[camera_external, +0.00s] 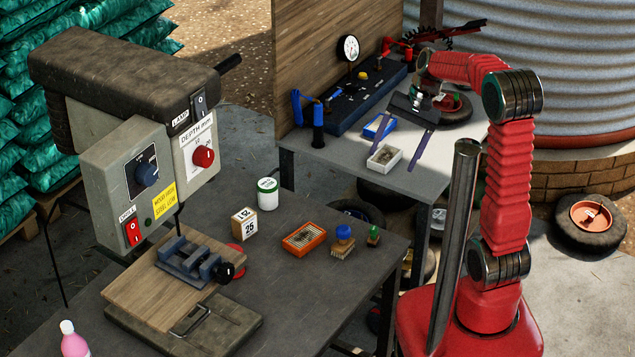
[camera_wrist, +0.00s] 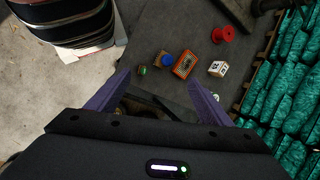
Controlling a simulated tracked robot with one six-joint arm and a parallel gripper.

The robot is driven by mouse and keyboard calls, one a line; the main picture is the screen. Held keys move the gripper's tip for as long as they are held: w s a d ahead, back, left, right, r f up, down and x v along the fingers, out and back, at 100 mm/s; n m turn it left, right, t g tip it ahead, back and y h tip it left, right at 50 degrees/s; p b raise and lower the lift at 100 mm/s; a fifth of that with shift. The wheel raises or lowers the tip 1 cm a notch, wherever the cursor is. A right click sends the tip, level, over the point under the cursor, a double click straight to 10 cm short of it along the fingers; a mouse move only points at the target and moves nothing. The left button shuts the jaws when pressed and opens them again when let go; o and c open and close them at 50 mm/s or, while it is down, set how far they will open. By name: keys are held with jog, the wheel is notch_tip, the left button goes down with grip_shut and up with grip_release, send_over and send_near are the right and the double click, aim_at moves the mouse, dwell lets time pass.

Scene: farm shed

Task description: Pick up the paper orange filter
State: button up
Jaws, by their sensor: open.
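The paper orange filter (camera_external: 304,238) is a flat, rectangular orange frame with a pale pleated middle. It lies on the dark workbench top (camera_external: 315,285), between a numbered block and a blue-topped brush. It also shows in the wrist view (camera_wrist: 185,65), upper right of centre, beyond my fingers. My gripper (camera_external: 388,156) has two purple fingers, spread wide with nothing between them. It is above the grey side table, apart from the filter and to its upper right in the external view. In the wrist view my gripper (camera_wrist: 159,76) also shows both fingers apart.
Near the filter stand a numbered block (camera_external: 244,224), a white tin (camera_external: 268,194), a blue-topped brush (camera_external: 343,241) and a small green-topped item (camera_external: 373,235). A drill press (camera_external: 150,160) and vise (camera_external: 195,263) occupy the bench's left. The bench in front of the filter is clear.

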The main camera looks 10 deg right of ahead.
jog(key=w+a+f+m+g+y, duration=0.3)
jog(key=w+a+f, duration=0.2)
jog(key=a+f, duration=0.2)
jog(key=w+a+f+m+g+y, duration=0.3)
jog(key=w+a+f, duration=0.3)
jog(key=f, duration=0.6)
jog(key=shift+a+g, duration=0.4)
jog(key=shift+a, duration=0.75)
jog(key=shift+w, duration=0.1)
send_near(311, 231)
jog(key=x, duration=0.4)
jog(key=shift+s+a+f, duration=0.15)
jog(key=shift+s, duration=0.05)
jog(key=shift+a, duration=0.1)
jog(key=shift+s+a, duration=0.1)
jog(key=shift+x, duration=3.05)
